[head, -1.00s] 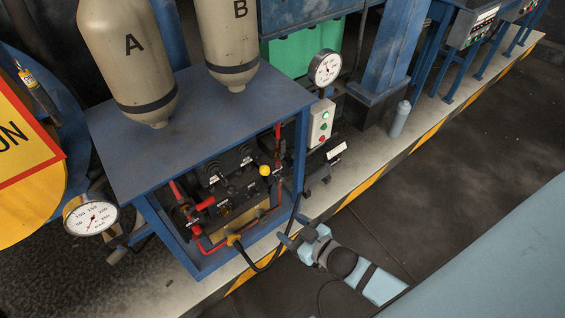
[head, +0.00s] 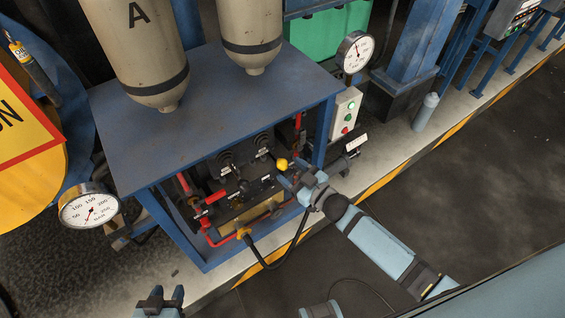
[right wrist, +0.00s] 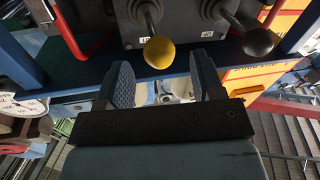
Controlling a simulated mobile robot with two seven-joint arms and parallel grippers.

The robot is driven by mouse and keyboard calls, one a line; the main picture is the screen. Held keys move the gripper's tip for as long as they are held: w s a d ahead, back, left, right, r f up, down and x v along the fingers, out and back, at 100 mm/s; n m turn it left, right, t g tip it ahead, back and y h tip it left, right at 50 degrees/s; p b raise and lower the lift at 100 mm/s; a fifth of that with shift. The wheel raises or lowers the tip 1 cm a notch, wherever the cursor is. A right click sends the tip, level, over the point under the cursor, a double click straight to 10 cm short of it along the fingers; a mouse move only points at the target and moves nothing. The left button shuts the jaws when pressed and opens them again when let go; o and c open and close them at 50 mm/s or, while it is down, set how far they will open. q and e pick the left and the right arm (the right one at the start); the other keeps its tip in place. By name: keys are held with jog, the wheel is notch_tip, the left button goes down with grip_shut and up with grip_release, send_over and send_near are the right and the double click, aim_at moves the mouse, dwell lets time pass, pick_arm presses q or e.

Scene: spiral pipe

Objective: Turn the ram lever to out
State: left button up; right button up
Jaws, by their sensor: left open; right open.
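A lever with a yellow ball knob (head: 282,163) stands at the right of the control panel inside the blue frame. In the right wrist view the yellow knob (right wrist: 159,52) is just beyond and between my fingertips. A black-knobbed lever (right wrist: 258,42) is beside it on the right. The labels are too small to tell which lever is the ram lever. My right gripper (head: 296,175) is open and empty at the panel, close to the yellow knob; its two fingers (right wrist: 165,88) are apart. My left gripper (head: 160,299) is open and empty at the bottom edge, away from the panel.
The blue frame (head: 210,85) has a roof above the levers and a post (head: 323,130) close to my right gripper. Red pipes (head: 222,240) and a black hose (head: 280,262) are near the panel. Gauges (head: 90,205) and a button box (head: 345,114) flank it. The floor at right is open.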

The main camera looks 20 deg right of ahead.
aim_at(282, 164)
jog(key=shift+x, duration=1.9)
